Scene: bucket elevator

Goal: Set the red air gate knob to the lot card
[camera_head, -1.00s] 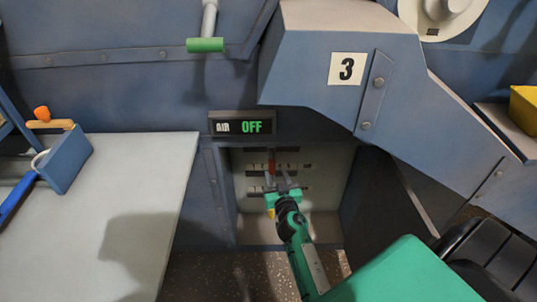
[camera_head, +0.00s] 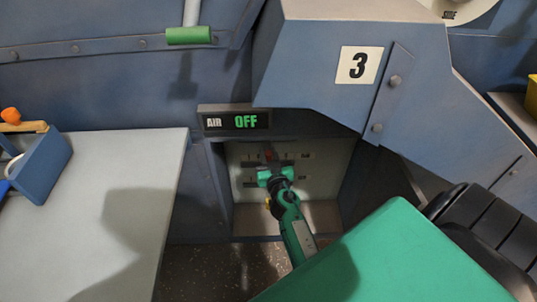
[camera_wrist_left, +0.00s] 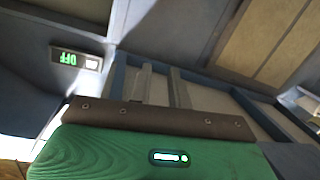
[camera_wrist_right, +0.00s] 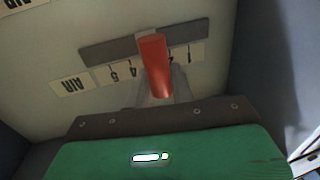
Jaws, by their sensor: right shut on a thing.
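The red air gate knob (camera_wrist_right: 154,62) stands out from a dark slot in a pale panel. My right gripper (camera_wrist_right: 163,92) is shut on it; its fingers are mostly behind the knob's end in the right wrist view. In the head view the knob (camera_head: 268,153) shows just beyond the right gripper (camera_head: 275,168), inside a recess. Numbered labels (camera_wrist_right: 123,70), upside down in the right wrist view, run along the slot, partly hidden by the knob. My left gripper (camera_wrist_left: 162,88) is open and empty.
A blue housing (camera_head: 330,60) with a "3" plate (camera_head: 359,65) overhangs the recess at the right. A pale table (camera_head: 100,215) fills the left, with a blue holder (camera_head: 45,168) on it. A green-handled lever (camera_head: 189,35) hangs above.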

